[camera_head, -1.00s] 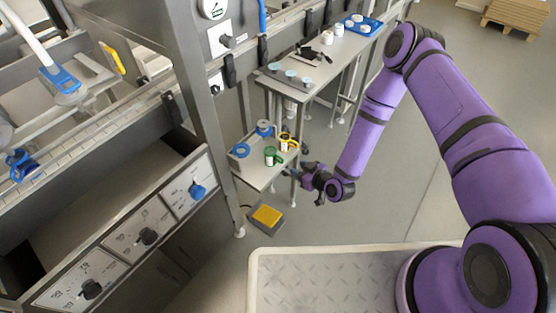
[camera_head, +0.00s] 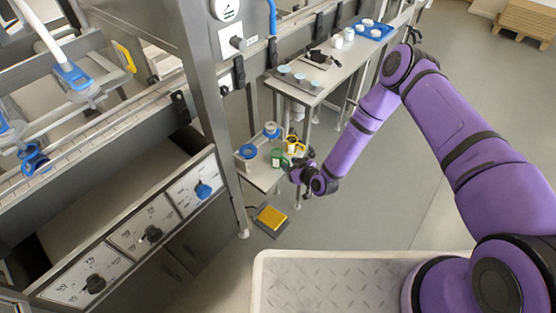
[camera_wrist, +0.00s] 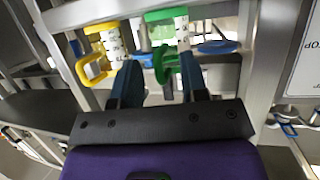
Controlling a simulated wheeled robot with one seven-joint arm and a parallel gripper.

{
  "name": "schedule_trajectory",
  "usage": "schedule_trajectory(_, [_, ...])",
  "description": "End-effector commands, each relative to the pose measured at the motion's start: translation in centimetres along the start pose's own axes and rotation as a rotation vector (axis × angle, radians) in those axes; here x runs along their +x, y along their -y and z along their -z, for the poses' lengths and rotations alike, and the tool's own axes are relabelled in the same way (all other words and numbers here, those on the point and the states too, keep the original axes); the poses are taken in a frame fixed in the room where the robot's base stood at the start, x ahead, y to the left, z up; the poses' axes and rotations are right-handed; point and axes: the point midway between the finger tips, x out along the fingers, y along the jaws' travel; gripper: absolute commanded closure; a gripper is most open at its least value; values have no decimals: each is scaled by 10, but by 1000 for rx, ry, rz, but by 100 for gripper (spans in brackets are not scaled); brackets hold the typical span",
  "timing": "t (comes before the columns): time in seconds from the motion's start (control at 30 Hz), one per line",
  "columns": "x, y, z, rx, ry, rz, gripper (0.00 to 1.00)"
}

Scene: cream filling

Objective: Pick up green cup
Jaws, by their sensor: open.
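The green cup (camera_head: 277,157) stands on a small low shelf (camera_head: 263,180) beside the yellow cup (camera_head: 292,144). In the wrist view the green cup (camera_wrist: 166,30) has a white label band, and its green handle hangs between my fingers. The yellow cup (camera_wrist: 94,66) is to its left there. My gripper (camera_head: 296,172) is open at the shelf's right end; in the wrist view its two dark blue fingers (camera_wrist: 160,84) point at the green cup, with its handle in the gap. I cannot tell whether the fingers touch it.
Two blue-rimmed cups (camera_head: 248,152) and (camera_head: 271,130) share the shelf. A grey machine with a control panel (camera_head: 148,238) is at left. A yellow pedal (camera_head: 270,216) lies on the floor below. A taller table (camera_head: 325,80) stands behind.

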Motion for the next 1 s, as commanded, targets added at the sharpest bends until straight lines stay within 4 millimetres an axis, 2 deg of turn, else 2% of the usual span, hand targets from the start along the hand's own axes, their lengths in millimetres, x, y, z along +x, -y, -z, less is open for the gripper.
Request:
schedule_trajectory(0.13, [12, 0, -1, 0, 1, 1, 60])
schedule_trajectory(0.37, [14, 0, 0, 1, 1, 1, 60])
schedule_trajectory(0.4, [14, 0, 0, 0, 1, 1, 62])
schedule_trajectory(0.57, [14, 0, 0, 0, 1, 1, 99])
schedule_trajectory(0.6, [14, 0, 0, 1, 1, 1, 100])
schedule_trajectory(1.0, [13, 0, 2, 0, 0, 1, 100])
